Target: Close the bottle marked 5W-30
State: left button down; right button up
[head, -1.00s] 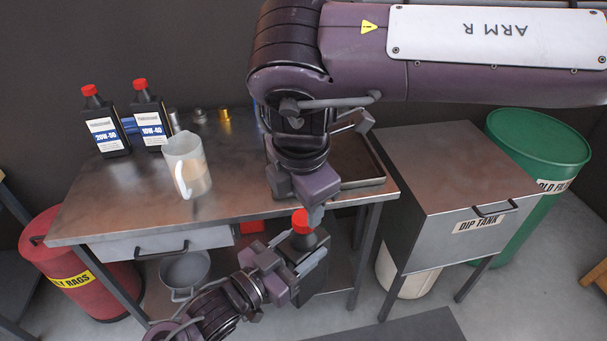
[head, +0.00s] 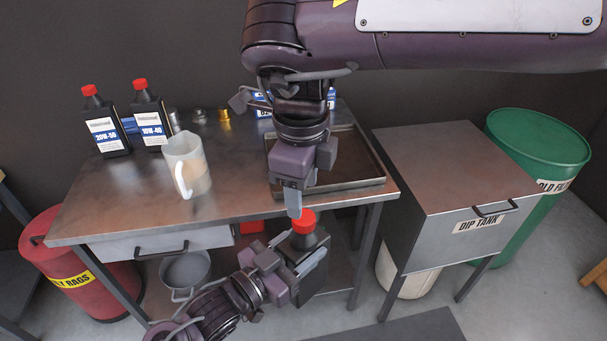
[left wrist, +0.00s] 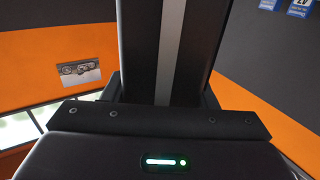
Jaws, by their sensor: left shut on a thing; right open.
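A black bottle (head: 301,241) with a red cap (head: 303,221) is in front of the workbench's front edge in the head view. The cap sits on top of the bottle; I cannot tell whether it is tight. No label shows on this bottle, so I cannot read its marking. My left gripper (head: 297,270) is shut on the bottle's body and holds it nearly upright. My right gripper (head: 292,203) is open, pointing down just above and a little left of the cap; its fingers partly overlap each other in view. The left wrist view does not show the bottle.
Bottles marked 20W-50 (head: 106,128) and 10W-40 (head: 151,122) stand on the workbench (head: 235,170) with a clear jug (head: 190,170). A dark tray (head: 350,165) lies behind my right gripper. The dip tank (head: 440,165) is at right, beside a green bin (head: 540,140).

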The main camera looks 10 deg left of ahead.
aim_at(304, 217)
jog(key=n, duration=0.4)
jog(key=r+n, duration=0.1)
jog(key=n, duration=0.1)
jog(key=shift+w+n, duration=0.15)
jog(key=shift+n, duration=0.15)
jog(key=n, duration=0.4)
jog(key=shift+w+r+g, duration=0.1)
jog(key=shift+r+g, duration=0.15)
jog(key=shift+g, duration=0.05)
jog(key=shift+f, duration=0.1)
jog(key=shift+f, duration=3.9)
jog(key=shift+c, duration=0.2)
jog(key=c, duration=1)
